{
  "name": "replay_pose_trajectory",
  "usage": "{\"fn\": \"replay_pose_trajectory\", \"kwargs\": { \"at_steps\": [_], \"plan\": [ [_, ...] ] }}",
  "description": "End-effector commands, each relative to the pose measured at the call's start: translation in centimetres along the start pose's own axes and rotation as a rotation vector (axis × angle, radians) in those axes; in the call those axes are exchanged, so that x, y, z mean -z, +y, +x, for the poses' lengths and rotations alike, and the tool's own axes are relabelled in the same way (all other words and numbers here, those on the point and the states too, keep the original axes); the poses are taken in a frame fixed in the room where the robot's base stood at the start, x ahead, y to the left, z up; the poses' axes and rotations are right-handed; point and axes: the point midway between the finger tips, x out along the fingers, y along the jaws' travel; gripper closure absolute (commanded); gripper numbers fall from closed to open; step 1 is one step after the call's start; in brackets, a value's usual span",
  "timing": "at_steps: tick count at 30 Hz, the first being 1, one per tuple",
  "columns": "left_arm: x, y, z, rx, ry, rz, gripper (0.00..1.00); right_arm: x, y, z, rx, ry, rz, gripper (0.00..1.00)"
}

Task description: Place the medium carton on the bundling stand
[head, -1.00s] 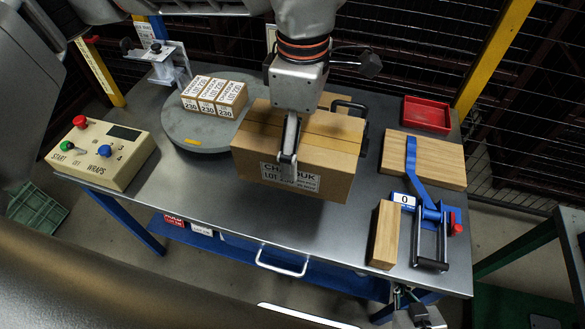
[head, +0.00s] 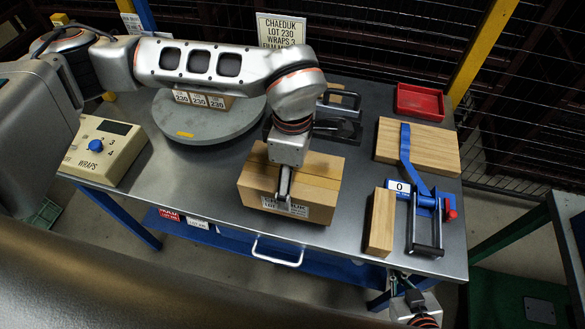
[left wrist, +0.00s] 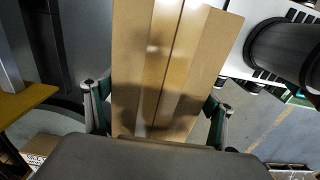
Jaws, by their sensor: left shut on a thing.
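The medium carton (head: 318,168), brown with a tape strip and a white CHAEDUK LOT label, is over the front middle of a steel-topped table (head: 215,205), which seems to be the bundling stand. My left gripper (head: 285,190) is shut on it from above, one finger showing against its labelled side. I cannot tell whether its underside touches the steel. In the left wrist view the carton (left wrist: 165,65) lies between both fingers. My right gripper (head: 408,290) is low at the right, below the table's front edge, apart from the carton; its jaw opening is unclear.
A grey round turntable (head: 190,130) with small labelled cartons (head: 200,99) stands behind left, partly hidden by my arm. A control box (head: 104,150) is at left. Right are a wooden board (head: 435,150), blue strap tool (head: 428,215), wood block (head: 380,222) and red tray (head: 422,102).

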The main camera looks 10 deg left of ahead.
Motion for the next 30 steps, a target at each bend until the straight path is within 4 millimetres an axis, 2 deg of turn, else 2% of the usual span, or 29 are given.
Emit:
{"fn": "replay_pose_trajectory", "kwargs": {
  "at_steps": [11, 23, 24, 26, 30],
  "plan": [
    [-0.1, 0.0, 3.8, 0.0, -0.002, 0.0, 0.73, -0.1, 0.1, 0.1, -0.001, 0.001, -0.002, 1.0],
    [-0.1, 0.1, 4.1, -0.003, -0.002, 0.001, 0.73, -0.1, 0.1, 0.2, -0.002, 0.001, -0.003, 1.0],
    [0.0, -0.1, 4.3, 0.001, 0.001, 0.001, 0.12, -0.1, 0.1, 0.2, -0.002, 0.001, -0.003, 1.0],
    [0.0, -0.1, 4.3, 0.001, 0.001, 0.001, 0.0, 0.0, 0.1, 0.2, -0.002, 0.001, -0.003, 1.0],
    [0.0, -0.1, 4.3, 0.001, 0.001, 0.001, 0.0, 0.0, 0.1, 0.2, -0.002, 0.002, -0.003, 1.0]
  ]
}}
